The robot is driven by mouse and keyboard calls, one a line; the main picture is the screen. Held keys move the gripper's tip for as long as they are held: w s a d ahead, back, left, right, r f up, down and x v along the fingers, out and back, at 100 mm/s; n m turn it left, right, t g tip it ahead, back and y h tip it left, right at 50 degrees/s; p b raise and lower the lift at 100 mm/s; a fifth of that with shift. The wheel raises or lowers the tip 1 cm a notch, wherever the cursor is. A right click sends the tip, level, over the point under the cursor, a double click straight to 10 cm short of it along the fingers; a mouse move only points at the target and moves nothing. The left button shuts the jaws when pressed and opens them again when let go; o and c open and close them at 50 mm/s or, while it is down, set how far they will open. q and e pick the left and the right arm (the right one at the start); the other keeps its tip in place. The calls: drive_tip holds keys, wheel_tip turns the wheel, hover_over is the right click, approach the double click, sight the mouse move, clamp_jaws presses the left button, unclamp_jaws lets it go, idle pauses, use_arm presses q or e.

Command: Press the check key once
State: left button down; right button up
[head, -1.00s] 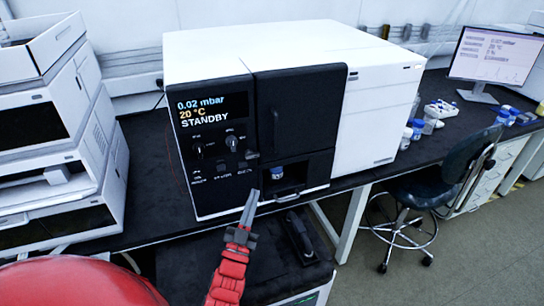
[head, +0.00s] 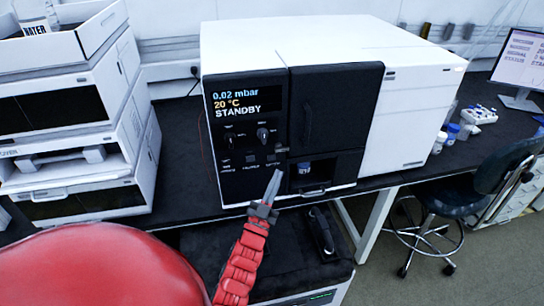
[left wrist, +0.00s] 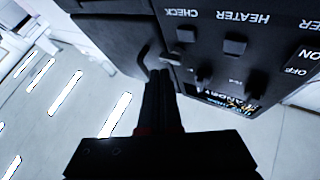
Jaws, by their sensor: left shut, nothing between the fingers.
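The check key (left wrist: 185,36) is a small dark key on the black front panel, beside its CHECK label, which appears upside down in the left wrist view. In the head view it is the rightmost key (head: 270,157) of the row under the knobs. My left gripper (head: 277,173) is shut and empty, its tips just below and slightly right of that key. In the left wrist view the gripper (left wrist: 160,76) points toward the panel near the key. I cannot tell whether the tips touch the panel. The display (head: 246,102) reads 0.02 mbar, 20 °C, STANDBY. My right gripper is not in view.
The heater key (left wrist: 235,45) is next to the check key. Two knobs (head: 262,134) sit above the keys. A blue-capped vial (head: 304,168) stands in an opening to the right. White stacked units (head: 75,130) stand on the left; a stool (head: 455,195) is at right.

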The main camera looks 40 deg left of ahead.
sight(276, 155)
use_arm(q)
drive_tip(key=w+a, duration=0.3)
drive_tip(key=shift+a, duration=0.2)
drive_tip(key=shift+f, duration=0.1)
idle(1.8)
drive_tip(key=shift+w+a+b, duration=0.2)
drive_tip(key=shift+a+b, duration=0.1)
drive_tip(key=shift+b, duration=0.1)
drive_tip(key=shift+w+a, duration=0.25)
drive_tip(key=shift+a, duration=0.05)
idle(0.8)
drive_tip(key=shift+s+d, duration=0.1)
drive_tip(key=shift+d, duration=0.05)
drive_tip(key=shift+s+d, duration=0.45)
